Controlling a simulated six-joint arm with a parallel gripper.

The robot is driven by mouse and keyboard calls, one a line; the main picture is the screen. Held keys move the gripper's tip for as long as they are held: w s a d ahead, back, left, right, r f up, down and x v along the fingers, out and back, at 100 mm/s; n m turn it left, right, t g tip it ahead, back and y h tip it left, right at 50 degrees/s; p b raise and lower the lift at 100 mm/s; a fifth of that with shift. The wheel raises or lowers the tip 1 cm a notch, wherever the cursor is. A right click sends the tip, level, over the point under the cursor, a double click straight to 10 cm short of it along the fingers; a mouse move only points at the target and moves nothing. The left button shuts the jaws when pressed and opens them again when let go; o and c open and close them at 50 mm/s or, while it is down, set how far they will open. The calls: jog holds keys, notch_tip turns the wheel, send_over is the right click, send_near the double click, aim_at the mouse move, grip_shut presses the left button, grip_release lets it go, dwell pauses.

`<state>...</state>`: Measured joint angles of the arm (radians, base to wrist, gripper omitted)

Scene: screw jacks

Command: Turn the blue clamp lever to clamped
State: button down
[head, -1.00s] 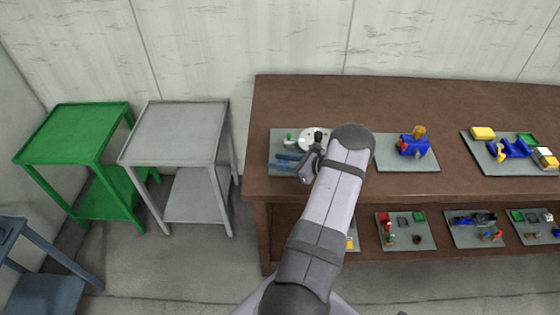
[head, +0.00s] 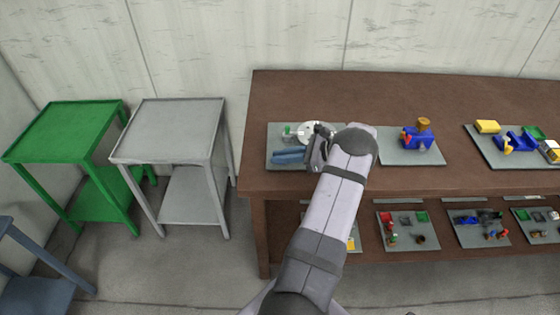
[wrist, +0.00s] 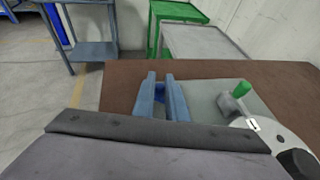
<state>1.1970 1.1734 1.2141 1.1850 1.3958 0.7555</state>
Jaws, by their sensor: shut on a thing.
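My gripper (wrist: 161,78) reaches over the left grey plate (head: 276,134), its two blue-grey fingers side by side. In the head view my gripper (head: 288,156) is at the plate's left side, and the lever cannot be made out there. A white disc (head: 310,129) and a green handle (wrist: 239,89) are beside the gripper on the same plate.
The plate stands on a brown bench (head: 300,90). To its right are a plate with a blue block (head: 416,138) and a plate with yellow and blue parts (head: 487,126). More plates are on the lower shelf. Grey (head: 180,130) and green (head: 65,130) tables stand left.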

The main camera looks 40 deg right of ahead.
jog(key=c, duration=1.8)
grip_release()
jog(key=shift+o, duration=0.2)
jog(key=b+v, duration=0.2)
jog(key=v, duration=0.4)
jog(key=shift+s, duration=0.15)
jog(key=shift+s+d+r+b, duration=0.3)
jog(key=shift+s, duration=0.15)
jog(key=shift+w, duration=0.1)
